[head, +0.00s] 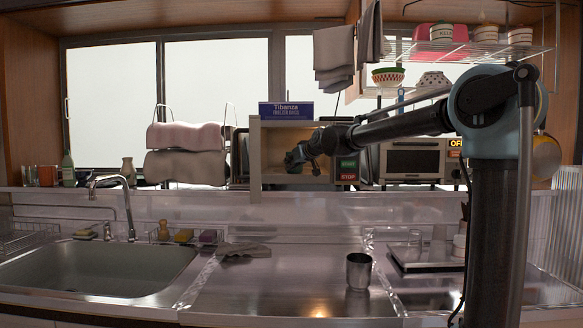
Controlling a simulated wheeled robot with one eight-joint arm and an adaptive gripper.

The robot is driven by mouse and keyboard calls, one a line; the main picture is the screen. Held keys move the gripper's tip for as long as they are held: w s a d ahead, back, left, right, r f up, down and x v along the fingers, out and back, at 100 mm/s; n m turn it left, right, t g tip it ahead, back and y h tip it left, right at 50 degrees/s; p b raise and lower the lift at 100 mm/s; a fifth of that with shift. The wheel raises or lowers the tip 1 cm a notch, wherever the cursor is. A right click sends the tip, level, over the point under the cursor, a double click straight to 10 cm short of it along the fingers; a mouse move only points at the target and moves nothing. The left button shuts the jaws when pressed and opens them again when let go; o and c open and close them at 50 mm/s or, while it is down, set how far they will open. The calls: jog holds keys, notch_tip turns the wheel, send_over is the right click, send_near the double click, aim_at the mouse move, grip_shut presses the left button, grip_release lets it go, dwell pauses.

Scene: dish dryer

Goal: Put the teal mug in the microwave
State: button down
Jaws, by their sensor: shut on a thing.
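The microwave (255,150) stands on the raised ledge at the back centre, its front open, with a green button and a red STOP button on its right side. My arm reaches in from the right, and my gripper (303,157) is at the microwave's opening. The gripper is shut on a small dark teal shape, the teal mug (291,158), at its left end. The mug is small and dim here, and its outline is partly hidden by the gripper. I cannot tell whether it touches the microwave floor.
A metal cup (359,271) stands on the counter below, near a grey cloth (243,250). A sink (95,270) is at left.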

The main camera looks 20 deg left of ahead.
jog(key=c, duration=1.7)
grip_release()
jog(key=v, duration=1.2)
jog(key=shift+s, duration=0.1)
